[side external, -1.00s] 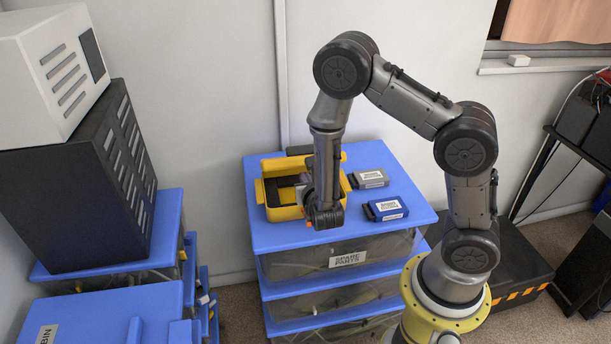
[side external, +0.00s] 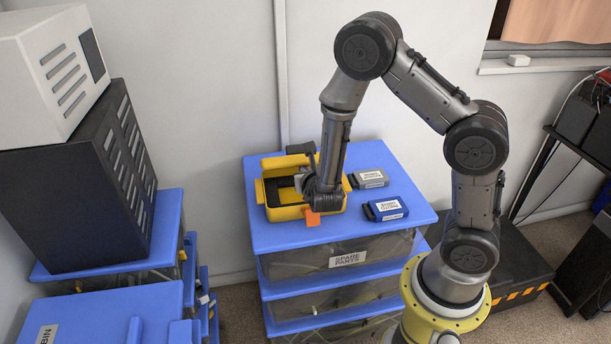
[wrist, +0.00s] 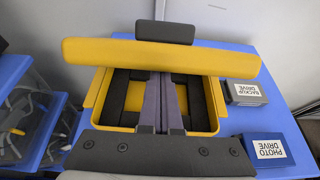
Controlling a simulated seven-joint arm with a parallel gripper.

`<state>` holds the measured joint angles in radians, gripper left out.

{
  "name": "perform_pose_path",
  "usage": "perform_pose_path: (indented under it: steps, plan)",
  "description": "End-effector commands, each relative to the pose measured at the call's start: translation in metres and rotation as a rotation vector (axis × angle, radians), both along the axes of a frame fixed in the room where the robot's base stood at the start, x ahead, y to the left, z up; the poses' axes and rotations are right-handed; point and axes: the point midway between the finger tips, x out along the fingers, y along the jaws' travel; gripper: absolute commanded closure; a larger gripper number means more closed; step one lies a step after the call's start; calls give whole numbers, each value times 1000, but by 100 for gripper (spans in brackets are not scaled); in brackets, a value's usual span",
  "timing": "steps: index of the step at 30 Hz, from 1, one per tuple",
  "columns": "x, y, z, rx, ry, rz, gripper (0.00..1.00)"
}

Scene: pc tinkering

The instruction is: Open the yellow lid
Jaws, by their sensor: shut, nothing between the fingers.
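The yellow box (side external: 290,212) sits on top of a blue drawer unit, its dark interior exposed. The yellow lid (wrist: 120,54) stands raised along the box's far side in the wrist view, seen nearly edge-on, with a black handle (wrist: 165,33) on it. The lid also shows at the back of the box in the side view (side external: 272,165). My gripper (wrist: 160,82) is shut and empty, its fingers reaching over the open box toward the lid's lower edge. I cannot tell whether the tips touch the lid. In the side view my gripper (side external: 301,184) is low over the box.
A backup drive (wrist: 245,91) and a blue photo drive (wrist: 266,149) lie right of the box. A dark cabinet (side external: 100,180) stands at the left, and a wall is close behind.

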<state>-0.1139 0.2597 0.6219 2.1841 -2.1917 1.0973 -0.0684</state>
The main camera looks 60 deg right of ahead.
Motion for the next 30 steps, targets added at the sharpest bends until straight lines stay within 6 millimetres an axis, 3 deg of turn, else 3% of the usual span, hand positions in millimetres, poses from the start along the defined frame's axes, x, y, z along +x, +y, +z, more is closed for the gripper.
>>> perform_pose_path:
  steps: [30]
  plan:
    - [33,-34,51,286,262,-4,100]
